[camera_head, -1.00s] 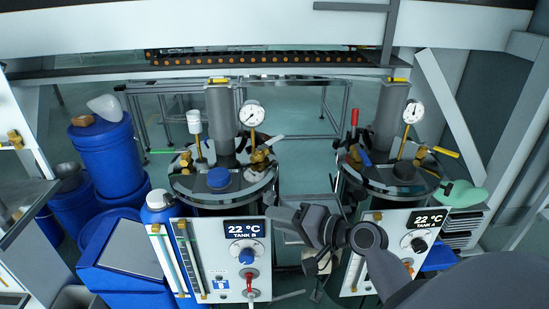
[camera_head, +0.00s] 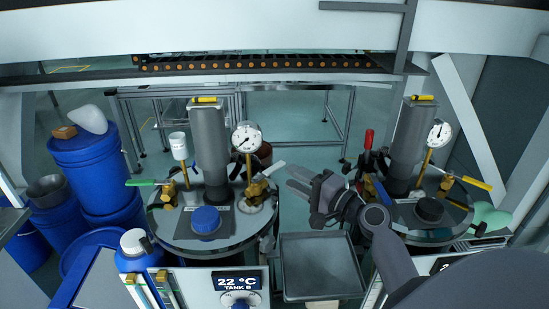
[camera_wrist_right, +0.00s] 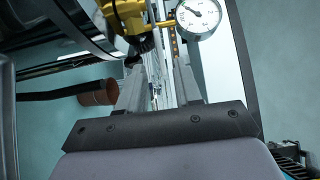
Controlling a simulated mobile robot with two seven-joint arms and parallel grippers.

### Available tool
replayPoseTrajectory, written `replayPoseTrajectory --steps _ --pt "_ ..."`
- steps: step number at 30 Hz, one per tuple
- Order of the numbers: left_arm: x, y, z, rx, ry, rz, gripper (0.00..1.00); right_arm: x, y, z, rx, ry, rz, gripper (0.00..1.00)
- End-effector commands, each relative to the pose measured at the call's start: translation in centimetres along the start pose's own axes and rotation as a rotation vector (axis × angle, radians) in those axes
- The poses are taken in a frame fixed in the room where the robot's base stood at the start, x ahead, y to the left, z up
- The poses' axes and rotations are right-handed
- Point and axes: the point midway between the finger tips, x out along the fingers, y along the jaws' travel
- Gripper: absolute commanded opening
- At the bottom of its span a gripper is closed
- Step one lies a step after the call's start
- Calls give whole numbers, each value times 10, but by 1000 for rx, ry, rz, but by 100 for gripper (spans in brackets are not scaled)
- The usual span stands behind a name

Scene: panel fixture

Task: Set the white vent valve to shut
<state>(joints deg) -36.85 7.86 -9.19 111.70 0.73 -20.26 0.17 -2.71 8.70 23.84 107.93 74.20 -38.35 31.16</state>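The white vent valve is a brass body with a pale lever handle (camera_head: 270,170) on the right side of the tank B lid. The lever points up and to the right, away from the lid centre. My right gripper (camera_head: 291,177) is just right of the lever, fingers pointing left towards it and apart. In the right wrist view, the brass valve body (camera_wrist_right: 128,16) is at the top, beyond the two parted fingers (camera_wrist_right: 158,68). Whether the lever lies between the fingers is unclear. My left gripper is out of view.
A pressure gauge (camera_head: 246,138) stands behind the valve; it also shows in the wrist view (camera_wrist_right: 199,16). A blue cap (camera_head: 206,222) and a green-handled valve (camera_head: 150,183) are on the same lid. Tank A, with red, blue and yellow handles, stands right. A grey tray (camera_head: 320,268) lies between the tanks.

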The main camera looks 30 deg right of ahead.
Motion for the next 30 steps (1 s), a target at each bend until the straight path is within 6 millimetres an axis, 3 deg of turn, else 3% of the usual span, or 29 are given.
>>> replayPoseTrajectory --steps 5,19,30 --pt "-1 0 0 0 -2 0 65 5 -1 0 1 0 -1 34" --pt "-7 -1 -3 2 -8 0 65 62 -1 0 1 0 -1 34" --pt "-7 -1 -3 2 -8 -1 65 72 0 0 0 0 1 34"
